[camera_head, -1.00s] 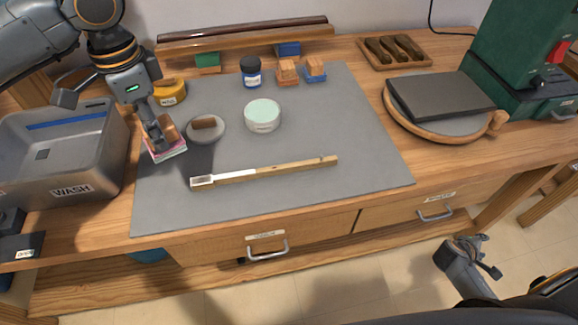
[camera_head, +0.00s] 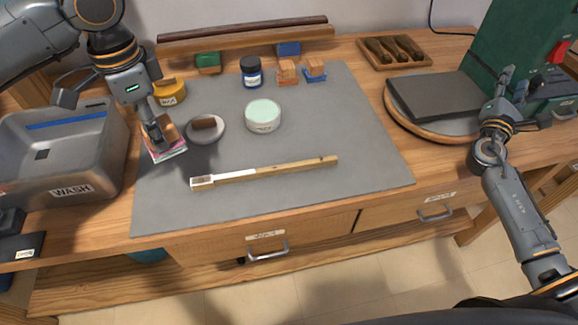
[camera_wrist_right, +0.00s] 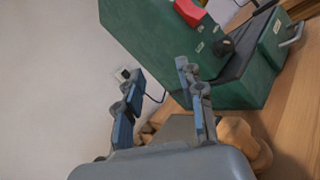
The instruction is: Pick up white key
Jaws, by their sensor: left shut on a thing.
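The white key (camera_head: 232,177) lies on the grey mat, a long wooden stick with a white front part at its left end. Its wooden part runs right and slightly back. My left gripper (camera_head: 160,142) is at the mat's left edge, behind and left of the key and apart from it. It is shut on a small brown block (camera_head: 170,131), partly hidden by the fingers, over a pink and white stack of pads (camera_head: 166,153). My right gripper (camera_head: 511,88) is raised at the right near the green machine, its fingers apart and empty in the right wrist view (camera_wrist_right: 160,95).
A grey wash bin (camera_head: 65,160) stands left. A pale jar (camera_head: 263,116), a blue jar (camera_head: 251,72), a yellow tin (camera_head: 170,93) and a round dish (camera_head: 205,130) stand behind the key. A green machine (camera_head: 525,50) is right. The mat (camera_head: 350,195) is clear around the key.

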